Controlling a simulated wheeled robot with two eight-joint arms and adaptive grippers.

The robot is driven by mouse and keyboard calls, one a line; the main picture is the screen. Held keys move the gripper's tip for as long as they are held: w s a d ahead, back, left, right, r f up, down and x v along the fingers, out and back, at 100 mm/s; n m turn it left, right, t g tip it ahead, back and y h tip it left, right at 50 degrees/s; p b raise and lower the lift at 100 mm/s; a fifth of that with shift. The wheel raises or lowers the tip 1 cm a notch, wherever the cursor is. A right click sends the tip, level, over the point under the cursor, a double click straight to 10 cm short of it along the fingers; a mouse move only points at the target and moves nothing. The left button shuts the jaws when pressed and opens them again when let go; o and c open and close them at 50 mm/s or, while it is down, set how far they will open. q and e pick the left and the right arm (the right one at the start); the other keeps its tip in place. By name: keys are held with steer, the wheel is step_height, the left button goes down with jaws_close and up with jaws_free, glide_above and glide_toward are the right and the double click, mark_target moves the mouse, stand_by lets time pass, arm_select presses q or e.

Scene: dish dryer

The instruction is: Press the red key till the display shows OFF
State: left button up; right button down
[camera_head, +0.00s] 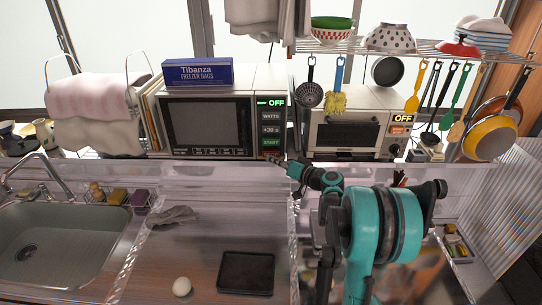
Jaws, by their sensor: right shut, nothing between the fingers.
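The microwave (208,124) stands on the counter at the back, left of centre. Its display (276,103) reads OFF in green. Below the display are the dark WATTS key (271,116), the +30s key (271,129) and the green START key (271,142). My right gripper (275,160) is shut and empty, with its tips at the panel's lower end, just below START. I cannot make out the red key clearly; the gripper covers that area. Whether the tips touch the panel I cannot tell. My left gripper is out of view.
A toaster oven (345,136) stands to the right, its own display (403,119) also reading OFF. A blue box (198,73) lies on the microwave. Utensils hang from the wire rack (430,47). In front are a sink (45,240), a black tray (246,273) and an egg (182,286).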

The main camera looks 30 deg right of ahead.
steer(key=shift+s+a, duration=0.25)
steer(key=shift+s, duration=0.15)
steer(key=s+a, duration=0.1)
steer(key=s, duration=0.2)
steer(key=s+a, duration=0.1)
steer(key=shift+s+a, duration=0.15)
steer(key=shift+a, duration=0.15)
stand_by(0.8)
steer(key=s+a+f+n+g, duration=0.1)
steer(key=s+a+g, duration=0.25)
steer(key=a, duration=0.45)
steer(key=s+a+f+n+g, duration=0.15)
steer(key=s+a, duration=0.25)
steer(key=a, duration=0.4)
steer(key=s+a+f+n+g+h, duration=0.1)
steer(key=s+a+f+g+h, duration=0.1)
steer(key=s, duration=0.7)
steer(key=s+a+f+n+g+h, duration=0.1)
steer(key=s+a+f+h, duration=0.1)
steer(key=s, duration=0.8)
steer(key=shift+a+f+g, duration=0.35)
steer(key=shift+a+g, duration=0.05)
steer(key=shift+a, duration=0.15)
